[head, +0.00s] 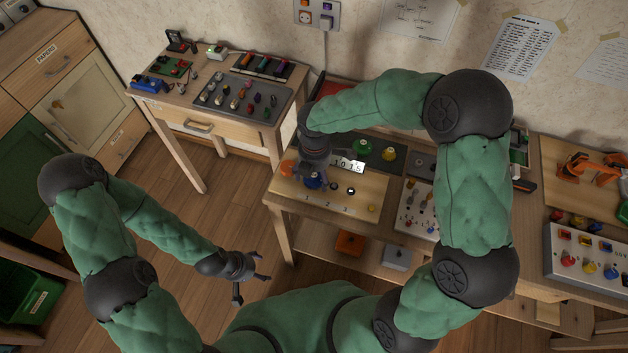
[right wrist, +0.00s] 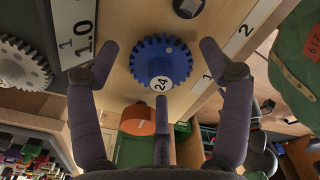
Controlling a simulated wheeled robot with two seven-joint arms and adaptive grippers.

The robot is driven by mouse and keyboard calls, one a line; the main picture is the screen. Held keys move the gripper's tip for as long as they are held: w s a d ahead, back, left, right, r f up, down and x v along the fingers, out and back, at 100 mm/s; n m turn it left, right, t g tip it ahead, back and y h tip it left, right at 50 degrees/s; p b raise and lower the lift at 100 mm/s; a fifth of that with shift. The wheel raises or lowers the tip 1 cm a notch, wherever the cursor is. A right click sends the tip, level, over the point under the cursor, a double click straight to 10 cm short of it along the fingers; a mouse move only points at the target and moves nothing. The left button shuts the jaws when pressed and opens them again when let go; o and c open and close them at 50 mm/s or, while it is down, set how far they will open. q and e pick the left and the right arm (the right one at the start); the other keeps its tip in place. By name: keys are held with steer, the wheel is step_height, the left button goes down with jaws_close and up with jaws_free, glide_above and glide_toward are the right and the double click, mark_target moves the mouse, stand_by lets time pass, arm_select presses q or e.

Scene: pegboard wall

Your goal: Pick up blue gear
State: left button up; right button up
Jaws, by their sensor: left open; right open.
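The blue gear (right wrist: 175,68), marked 24, lies flat on a light wooden board in the right wrist view. In the head view the blue gear (head: 314,184) shows just below my right gripper (head: 314,168), partly hidden by it. My right gripper (right wrist: 160,75) is open, with two fingers spread left and right of the gear and a third finger at its near side. The fingers look apart from the gear; their height above the board is hard to tell. My left gripper (head: 250,279) is open and empty above the floor, away from the table.
A grey gear (right wrist: 20,65) and a 1.0 label (right wrist: 80,35) lie left of the blue gear. An orange piece (right wrist: 137,121) is close by. Another table (head: 170,103) stands at back left.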

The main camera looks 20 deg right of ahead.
steer(key=c, duration=0.9)
steer(key=shift+c, duration=0.3)
